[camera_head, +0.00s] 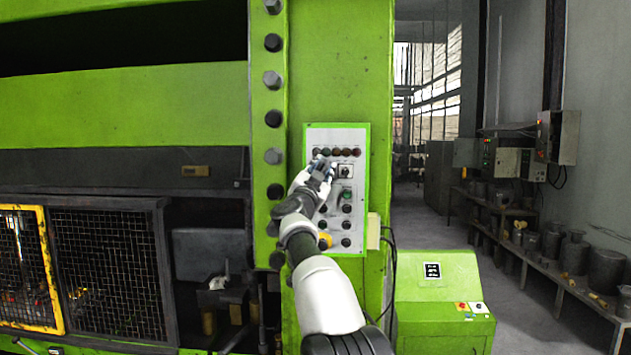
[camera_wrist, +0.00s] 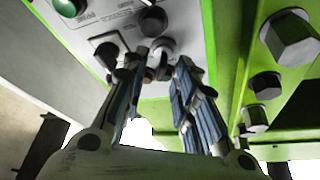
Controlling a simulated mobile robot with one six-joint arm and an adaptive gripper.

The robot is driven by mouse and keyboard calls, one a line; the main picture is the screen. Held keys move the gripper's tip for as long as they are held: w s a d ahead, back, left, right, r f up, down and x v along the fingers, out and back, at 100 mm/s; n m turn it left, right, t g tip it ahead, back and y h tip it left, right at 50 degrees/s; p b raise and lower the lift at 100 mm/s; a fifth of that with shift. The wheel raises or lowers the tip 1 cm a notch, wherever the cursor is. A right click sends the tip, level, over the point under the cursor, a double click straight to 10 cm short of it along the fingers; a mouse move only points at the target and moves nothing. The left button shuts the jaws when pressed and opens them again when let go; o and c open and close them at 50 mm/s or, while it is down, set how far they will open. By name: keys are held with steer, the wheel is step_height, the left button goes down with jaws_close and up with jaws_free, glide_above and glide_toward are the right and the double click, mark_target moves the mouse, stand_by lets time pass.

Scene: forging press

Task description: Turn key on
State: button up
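My gripper (camera_head: 320,168) is in front of the upper left part of the white control panel (camera_head: 356,133) on the green press. In the wrist view its two blue-grey fingers stand apart, and the gripper (camera_wrist: 162,68) is open. A small silver round fitting (camera_wrist: 163,46) on the panel shows just beyond the gap between the fingertips. A small dark part lies just below it; I cannot tell if it is the key or if a finger touches it. A black square switch (camera_head: 345,171) is right of my gripper in the head view; this switch (camera_wrist: 106,46) is left of the fingers in the wrist view.
A row of coloured lamps (camera_head: 337,152) runs above my gripper, and several buttons sit lower on the panel. Large bolts (camera_head: 273,156) line the press to the left. A green box (camera_head: 435,285) stands right of the panel. The aisle (camera_head: 425,220) behind is free.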

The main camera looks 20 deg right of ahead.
steer(key=v, duration=1.2)
steer(key=shift+d, duration=0.15)
